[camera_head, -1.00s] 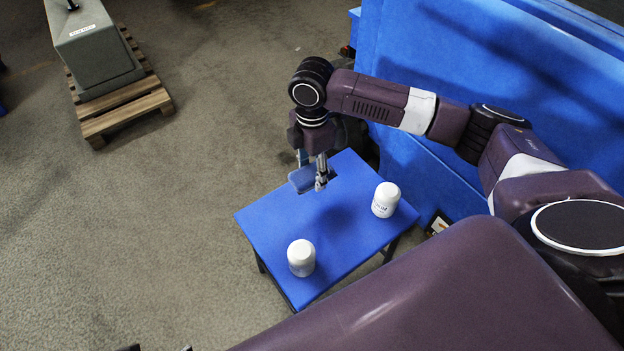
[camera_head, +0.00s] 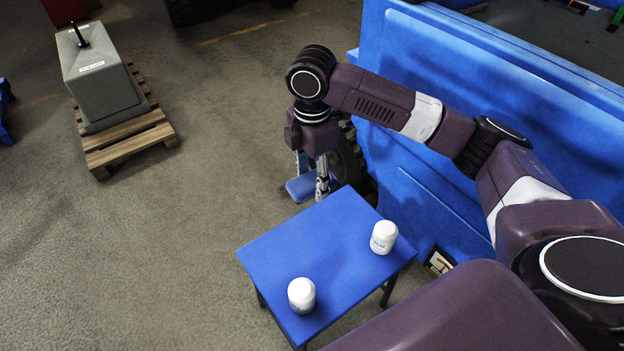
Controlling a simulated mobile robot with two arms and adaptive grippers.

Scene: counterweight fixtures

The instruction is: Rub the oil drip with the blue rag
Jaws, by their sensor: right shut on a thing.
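My right gripper (camera_head: 322,188) points down and is shut on the blue rag (camera_head: 301,187), a small flat blue-grey piece at its left side. The rag and fingertips appear just past the far edge of the blue table (camera_head: 315,250). Their height relative to the tabletop is hard to tell. I cannot make out the oil drip in this view. My left gripper is not in view.
Two white lidded jars stand on the table, one at the right (camera_head: 384,238) and one near the front (camera_head: 301,295). A large blue machine body (camera_head: 440,110) stands close to my right arm. A grey counterweight (camera_head: 98,85) sits on a wooden pallet (camera_head: 130,145).

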